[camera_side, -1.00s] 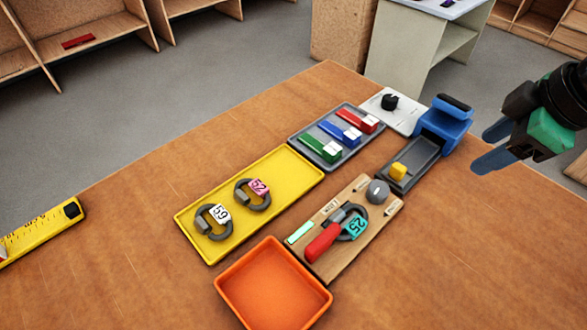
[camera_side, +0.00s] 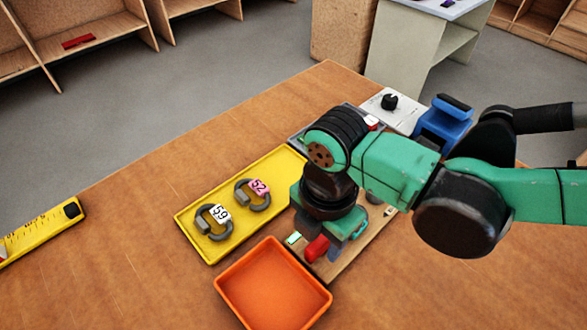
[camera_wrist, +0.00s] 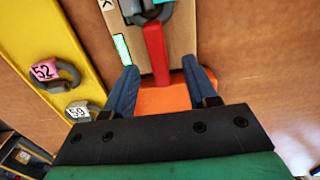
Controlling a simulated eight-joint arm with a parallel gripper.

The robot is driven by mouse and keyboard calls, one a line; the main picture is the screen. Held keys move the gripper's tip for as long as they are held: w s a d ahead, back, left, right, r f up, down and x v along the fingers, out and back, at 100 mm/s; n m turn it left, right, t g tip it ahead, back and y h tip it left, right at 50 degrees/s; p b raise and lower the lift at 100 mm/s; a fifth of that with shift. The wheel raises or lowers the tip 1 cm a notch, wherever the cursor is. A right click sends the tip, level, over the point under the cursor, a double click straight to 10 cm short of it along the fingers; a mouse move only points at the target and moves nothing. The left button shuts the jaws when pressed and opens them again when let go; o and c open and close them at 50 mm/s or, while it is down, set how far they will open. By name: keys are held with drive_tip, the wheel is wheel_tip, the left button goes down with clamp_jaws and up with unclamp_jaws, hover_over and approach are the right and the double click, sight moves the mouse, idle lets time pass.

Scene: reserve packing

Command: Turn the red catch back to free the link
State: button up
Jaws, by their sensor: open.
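The red catch (camera_side: 317,247) lies on the wooden board (camera_side: 340,268), partly hidden by my arm in the side view. In the wrist view the red catch (camera_wrist: 156,52) points down the picture between the two blue fingers of my gripper (camera_wrist: 160,66). My gripper is open, with one finger on each side of the catch and visible gaps to it. I cannot tell how high the fingertips are above the board. The grey link (camera_wrist: 148,10) is at the top edge of the wrist view, mostly cut off. My arm hides most of it in the side view.
A yellow tray (camera_side: 205,251) with links marked 59 (camera_side: 215,220) and 52 (camera_side: 253,195) lies left of the board. An empty orange tray (camera_side: 272,285) is in front. A blue fixture (camera_side: 443,125) and a white plate with a black knob (camera_side: 389,102) stand behind.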

drive_tip(key=shift+f, duration=0.3)
drive_tip(key=shift+c, duration=0.3)
clamp_jaws()
